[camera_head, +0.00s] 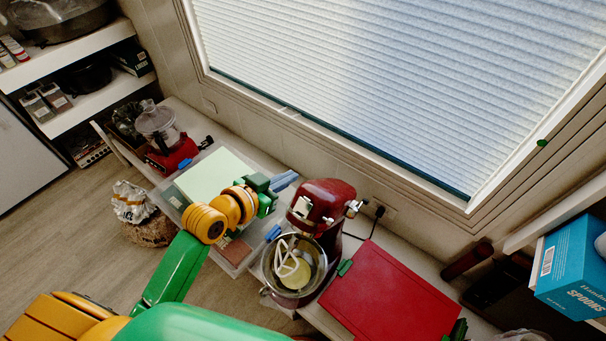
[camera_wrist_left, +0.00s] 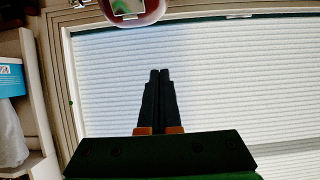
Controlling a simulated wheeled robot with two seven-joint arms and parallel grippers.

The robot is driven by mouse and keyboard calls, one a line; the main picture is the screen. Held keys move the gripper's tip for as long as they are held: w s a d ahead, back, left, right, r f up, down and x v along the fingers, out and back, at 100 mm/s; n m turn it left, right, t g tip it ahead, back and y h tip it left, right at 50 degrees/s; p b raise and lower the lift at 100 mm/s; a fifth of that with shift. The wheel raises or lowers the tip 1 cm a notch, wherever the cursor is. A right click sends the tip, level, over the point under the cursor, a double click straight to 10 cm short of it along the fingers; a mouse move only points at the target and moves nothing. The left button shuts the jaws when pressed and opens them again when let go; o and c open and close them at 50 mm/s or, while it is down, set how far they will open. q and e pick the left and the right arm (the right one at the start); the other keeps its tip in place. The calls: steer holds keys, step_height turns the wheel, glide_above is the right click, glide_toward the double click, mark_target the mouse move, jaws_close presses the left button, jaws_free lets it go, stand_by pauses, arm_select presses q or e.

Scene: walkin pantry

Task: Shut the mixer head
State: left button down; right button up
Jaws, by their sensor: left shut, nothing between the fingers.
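The dark red stand mixer (camera_head: 322,205) stands on the counter below the window. Its head looks tilted up, with its underside facing me. A white beater (camera_head: 284,252) hangs over the metal bowl (camera_head: 319,252). My left gripper (camera_head: 293,178) is shut and empty, just left of the upper part of the mixer head, with a small gap seeming to remain. In the left wrist view, the closed fingers (camera_wrist_left: 160,73) point toward the window, and a red and metal part of the mixer (camera_wrist_left: 150,14) shows at the top edge. My right gripper is not recognizable in these views.
A large red board (camera_head: 390,295) lies right of the mixer. A pale green board (camera_head: 212,175) and a red food processor (camera_head: 172,152) are to the left. A blue box (camera_head: 572,268) sits on the right shelf. The window blind (camera_head: 400,80) is behind the counter.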

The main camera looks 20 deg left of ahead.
arm_select(q)
steer(key=b, duration=0.1)
glide_above(300, 188)
steer(key=w, duration=0.2)
steer(key=f, duration=0.1)
steer(key=d+f, duration=0.1)
steer(key=f, duration=0.1)
steer(key=shift+w+f, duration=0.15)
steer(key=shift+f, duration=0.15)
steer(key=shift+s+a+f, duration=0.25)
steer(key=shift+s+f, duration=0.25)
steer(key=shift+f, duration=0.1)
steer(key=shift+s+a+f, duration=0.2)
steer(key=shift+s+f, duration=0.25)
steer(key=shift+f, duration=0.15)
steer(key=shift+s+a+f, duration=0.15)
steer(key=shift+s, duration=0.15)
steer(key=shift+w+f, duration=0.1)
